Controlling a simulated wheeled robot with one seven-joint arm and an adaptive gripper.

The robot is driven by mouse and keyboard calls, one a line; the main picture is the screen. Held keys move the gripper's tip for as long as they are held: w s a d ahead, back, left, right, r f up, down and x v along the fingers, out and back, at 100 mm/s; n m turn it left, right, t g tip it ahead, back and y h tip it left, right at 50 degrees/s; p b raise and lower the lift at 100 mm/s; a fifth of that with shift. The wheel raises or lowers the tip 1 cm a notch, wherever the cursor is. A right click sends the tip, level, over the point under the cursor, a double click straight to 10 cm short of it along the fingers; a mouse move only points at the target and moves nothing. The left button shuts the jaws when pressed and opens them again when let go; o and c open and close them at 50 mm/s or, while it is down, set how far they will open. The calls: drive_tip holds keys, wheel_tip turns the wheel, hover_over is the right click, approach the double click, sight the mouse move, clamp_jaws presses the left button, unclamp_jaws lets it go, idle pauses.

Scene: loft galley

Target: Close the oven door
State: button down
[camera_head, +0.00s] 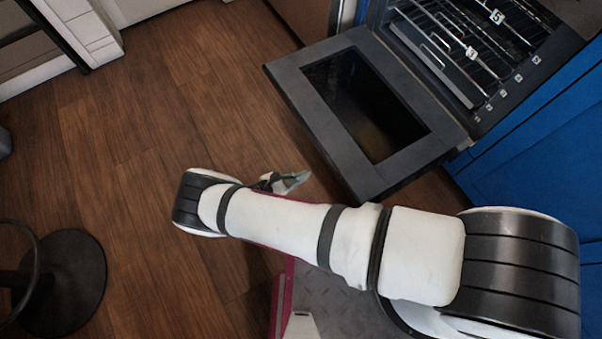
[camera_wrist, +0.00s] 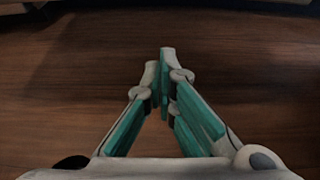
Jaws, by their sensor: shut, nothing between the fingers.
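The oven door (camera_head: 313,99) is hinged down and open in the head view. It is a dark grey panel with a black glass window, and it lies out from the oven in front of its cavity. The oven (camera_head: 478,50) stands at the upper right, with wire racks showing inside. My gripper (camera_head: 304,178) is to the left of the door's outer edge in the picture, apart from it and over the floor. In the wrist view my gripper (camera_wrist: 165,62) has its teal-padded fingers shut together with nothing between them. The door does not clearly show in the wrist view.
Blue cabinets (camera_head: 535,140) flank the oven on the right. A round black stool base (camera_head: 70,275) stands at the lower left. A white cabinet (camera_head: 85,25) is at the upper left. The wooden floor (camera_head: 150,110) between them is clear.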

drive_tip(key=w+d+r+b, duration=0.1)
drive_tip(key=w+d, duration=0.3)
drive_tip(key=d, duration=0.2)
drive_tip(key=shift+r+b, duration=0.2)
drive_tip(key=shift+b, duration=0.15)
drive_tip(key=shift+s+a+r, duration=0.1)
drive_tip(key=shift+r, duration=0.05)
